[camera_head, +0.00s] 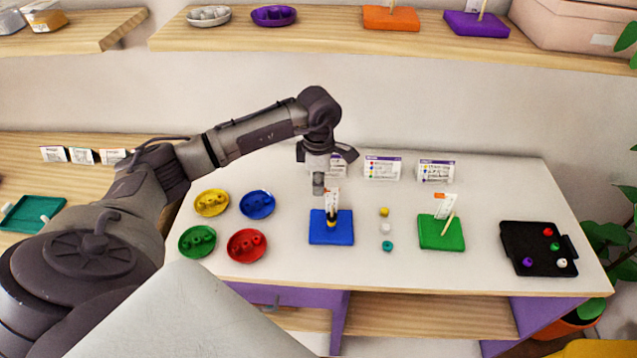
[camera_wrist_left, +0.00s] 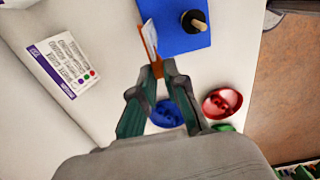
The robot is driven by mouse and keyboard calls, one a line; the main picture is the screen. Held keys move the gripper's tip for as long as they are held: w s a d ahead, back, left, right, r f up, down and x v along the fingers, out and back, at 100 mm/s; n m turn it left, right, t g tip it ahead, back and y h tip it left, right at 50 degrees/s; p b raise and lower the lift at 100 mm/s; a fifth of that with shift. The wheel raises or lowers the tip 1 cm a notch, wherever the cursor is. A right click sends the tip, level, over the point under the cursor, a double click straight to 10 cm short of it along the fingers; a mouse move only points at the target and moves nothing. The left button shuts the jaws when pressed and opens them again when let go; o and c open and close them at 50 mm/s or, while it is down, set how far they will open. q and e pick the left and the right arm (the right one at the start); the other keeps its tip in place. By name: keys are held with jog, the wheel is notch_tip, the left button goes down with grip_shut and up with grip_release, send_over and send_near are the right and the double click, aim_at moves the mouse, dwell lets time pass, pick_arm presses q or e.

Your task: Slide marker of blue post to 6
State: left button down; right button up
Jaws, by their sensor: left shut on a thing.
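The blue post board (camera_head: 331,237) lies on the white table, right of the coloured dishes. It bears a short wooden post with a dark bead (camera_wrist_left: 190,22) and a white upright card (camera_head: 333,197). My left gripper (camera_head: 319,188) comes down from above at the card's upper left. In the left wrist view the blue board (camera_wrist_left: 172,42) is at the top. There my left gripper (camera_wrist_left: 157,70) is shut on the orange marker (camera_wrist_left: 151,55) at the white card's edge. The number at the marker cannot be read. My right gripper is not in view.
Yellow, blue, green and red dishes (camera_head: 247,246) stand left of the board. Loose yellow, white and teal beads (camera_head: 386,229) lie to its right. Further right are a green post board (camera_head: 441,238) and a black tray (camera_head: 540,262). Label cards (camera_head: 382,168) stand behind.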

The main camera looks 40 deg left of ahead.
pick_arm(q)
jog(key=shift+f, duration=0.1)
jog(key=shift+f+b, duration=1.1)
jog(key=shift+f, duration=0.15)
jog(key=c, duration=1.1)
grip_release()
jog(key=shift+c, duration=0.2)
